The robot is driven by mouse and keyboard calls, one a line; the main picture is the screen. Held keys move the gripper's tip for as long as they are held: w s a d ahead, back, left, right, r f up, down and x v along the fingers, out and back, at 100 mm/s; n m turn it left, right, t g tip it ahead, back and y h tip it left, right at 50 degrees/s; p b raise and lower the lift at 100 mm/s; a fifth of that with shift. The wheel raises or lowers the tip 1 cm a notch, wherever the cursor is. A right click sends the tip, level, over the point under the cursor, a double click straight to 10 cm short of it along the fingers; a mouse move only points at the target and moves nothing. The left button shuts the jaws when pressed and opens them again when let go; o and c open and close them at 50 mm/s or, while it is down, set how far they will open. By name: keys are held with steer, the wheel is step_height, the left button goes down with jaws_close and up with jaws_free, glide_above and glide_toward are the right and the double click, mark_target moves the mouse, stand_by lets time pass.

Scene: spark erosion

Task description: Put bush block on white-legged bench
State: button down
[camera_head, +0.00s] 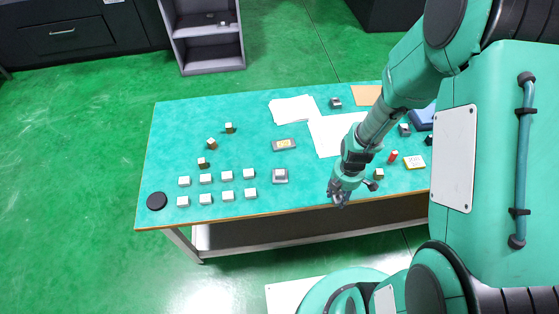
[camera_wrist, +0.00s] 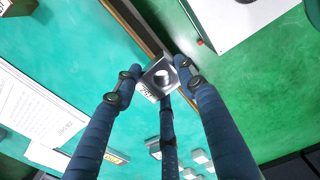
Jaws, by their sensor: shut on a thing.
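My gripper (camera_wrist: 157,84) is shut on a small grey metal block with a round hole, the bush block (camera_wrist: 152,90), gripped between its dark fingers in the wrist view. In the head view my gripper (camera_head: 340,197) is at the front edge of the teal-topped bench (camera_head: 240,130), which has pale legs and seems to be the white-legged bench. In the wrist view the block appears over or near the bench's brown edge; its height above the top cannot be told. In the head view the block is small and mostly hidden by the fingers.
Several white-topped blocks (camera_head: 206,179) and a black disc (camera_head: 157,201) occupy the bench's left. A grey block (camera_head: 280,176) lies left of my gripper, a dark block (camera_head: 378,174) right of it. White papers (camera_head: 292,110) lie behind. The bench's middle-front has free room.

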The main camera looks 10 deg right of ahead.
steer(key=w+a, duration=0.3)
steer(key=w+a+p, duration=0.1)
steer(key=w+a, duration=0.1)
steer(key=w, duration=0.1)
steer(key=w+a+r, duration=0.1)
steer(key=w+a, duration=0.2)
steer(key=shift+a+r, duration=0.1)
steer(key=shift+a, duration=0.2)
steer(key=shift+m, duration=0.3)
steer(key=w+a+p, duration=0.1)
steer(key=w+a, duration=0.2)
steer(key=a, duration=0.6)
steer(key=w+a+p, duration=0.1)
steer(key=w+a, duration=0.2)
steer(key=a, duration=0.6)
steer(key=w+a, duration=0.3)
steer(key=a, duration=0.7)
steer(key=shift+w+p, duration=0.4)
steer(key=a, duration=0.5)
steer(key=s+a, duration=0.1)
steer(key=a, duration=0.4)
steer(key=a+p, duration=0.1)
steer(key=a, duration=0.4)
steer(key=shift+s+f, duration=0.2)
steer(key=shift+f, duration=0.2)
steer(key=shift+w, duration=0.1)
